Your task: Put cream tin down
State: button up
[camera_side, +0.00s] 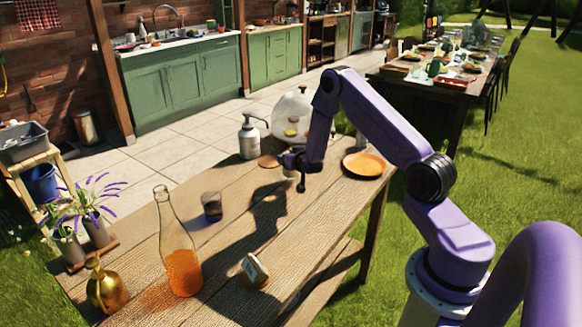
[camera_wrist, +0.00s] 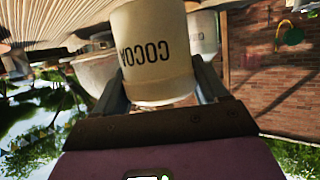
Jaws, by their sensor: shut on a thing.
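The cream tin (camera_wrist: 155,50) fills the middle of the wrist view, with dark COCOA lettering that reads upside down in that picture. It sits between the two fingers of my gripper (camera_wrist: 160,88), which is shut on it. The wrist picture is turned over, with the table boards (camera_wrist: 50,22) at its top, so the tin looks about upright. In the side view my gripper (camera_side: 298,164) is low over the far part of the wooden table (camera_side: 325,205). I cannot make out the tin there, nor tell whether its base touches the table.
A metal pump bottle (camera_side: 250,137), a round wooden disc (camera_side: 268,161) and a clear dome (camera_side: 292,112) are near my gripper. An orange plate (camera_side: 364,164) is to the right. A glass bottle (camera_side: 180,255), dark glass (camera_side: 212,207) and small jar (camera_side: 255,271) stand nearer; boards between are clear.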

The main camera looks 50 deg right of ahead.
jog(key=shift+w+d+f, duration=0.1)
jog(key=shift+w+f, duration=0.05)
jog(key=shift+f, duration=0.5)
jog(key=shift+w+d+f, duration=0.1)
jog(key=shift+f, duration=1.15)
jog(key=shift+f, duration=0.15)
jog(key=o, duration=1.1)
jog(key=shift+a, duration=0.1)
